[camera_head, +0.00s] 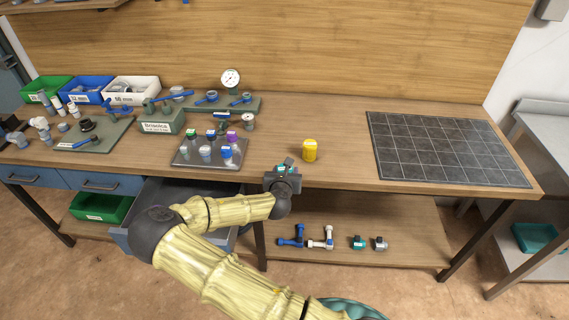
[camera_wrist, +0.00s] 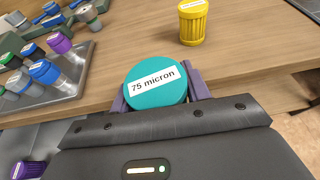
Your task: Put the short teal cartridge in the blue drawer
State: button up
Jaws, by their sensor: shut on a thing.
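My gripper (camera_head: 284,174) is shut on the short teal cartridge, held near the front edge of the bench. In the wrist view the cartridge (camera_wrist: 156,86) shows its round teal top with a "75 micron" label, between the purple fingers (camera_wrist: 157,98). In the head view only a little teal (camera_head: 281,168) shows. Blue drawer fronts (camera_head: 103,182) sit under the bench at left. To their right a drawer (camera_head: 165,190) is pulled open. My arm crosses in front of it and hides much of its inside and front.
A tray (camera_head: 183,163) of capped cartridges stands left of my gripper. A yellow cartridge (camera_head: 310,150) stands just behind and right of it. A dark gridded mat (camera_head: 440,150) lies at right. A lower shelf (camera_head: 350,257) holds several fittings. A purple-ended item (camera_wrist: 28,169) shows below the bench edge.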

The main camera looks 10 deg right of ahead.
jog(key=s+f+n+y, duration=0.3)
jog(key=s+f+y, duration=0.1)
jog(key=s+f, duration=0.3)
jog(key=shift+s+a+f+n+t+y, duration=0.3)
jog(key=shift+s+a+n+t, duration=0.1)
jog(key=shift+s, duration=0.55)
jog(key=shift+w, duration=0.15)
